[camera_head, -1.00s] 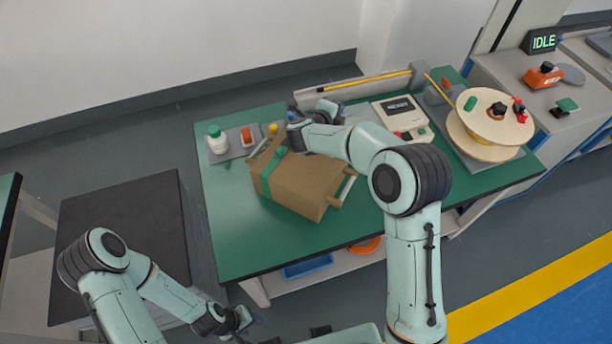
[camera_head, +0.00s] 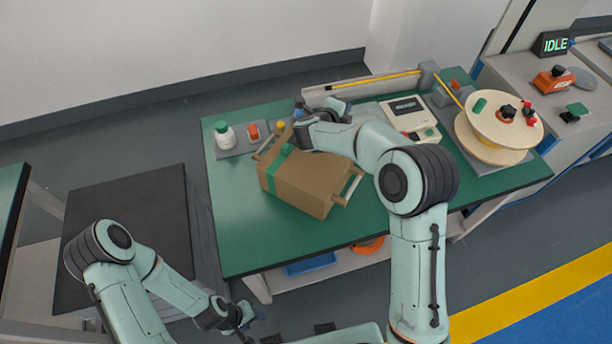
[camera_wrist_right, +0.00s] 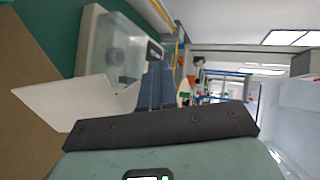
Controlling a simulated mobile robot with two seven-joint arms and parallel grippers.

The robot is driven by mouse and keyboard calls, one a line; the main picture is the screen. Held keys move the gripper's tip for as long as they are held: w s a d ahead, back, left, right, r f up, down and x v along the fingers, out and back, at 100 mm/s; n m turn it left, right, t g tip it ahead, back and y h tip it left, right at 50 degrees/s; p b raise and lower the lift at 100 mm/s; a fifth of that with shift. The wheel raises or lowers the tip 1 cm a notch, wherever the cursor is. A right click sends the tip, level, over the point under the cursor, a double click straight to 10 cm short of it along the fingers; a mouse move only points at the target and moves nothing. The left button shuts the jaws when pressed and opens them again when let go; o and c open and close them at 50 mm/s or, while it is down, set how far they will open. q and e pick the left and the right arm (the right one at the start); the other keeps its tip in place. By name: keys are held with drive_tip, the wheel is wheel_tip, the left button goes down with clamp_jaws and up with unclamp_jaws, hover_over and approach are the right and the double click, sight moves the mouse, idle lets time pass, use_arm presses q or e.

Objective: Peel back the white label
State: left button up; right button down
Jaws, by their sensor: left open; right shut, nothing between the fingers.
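A brown cardboard box (camera_head: 312,185) with a green tape band lies on the green table (camera_head: 245,235). Its side fills the left edge of the right wrist view (camera_wrist_right: 22,135). The white label (camera_wrist_right: 62,102) shows in that view as a flat sheet standing out at an angle from the cardboard. My right gripper (camera_head: 300,114) is beyond the box's far edge, its fingers partly hidden by its own wrist. In the wrist view its fingers (camera_wrist_right: 155,85) are shut, close beside the label's outer end; I cannot tell whether they touch. My left gripper (camera_head: 248,314) is open, away from the table.
A white bottle (camera_head: 225,136) and an orange item (camera_head: 253,130) stand on a grey tray left of the box. The table's front left is clear. A dark-topped stand (camera_head: 125,215) is further left.

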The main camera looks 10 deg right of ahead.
idle(0.4)
drive_tip(key=shift+r+p, duration=0.35)
drive_tip(key=shift+r, duration=0.5)
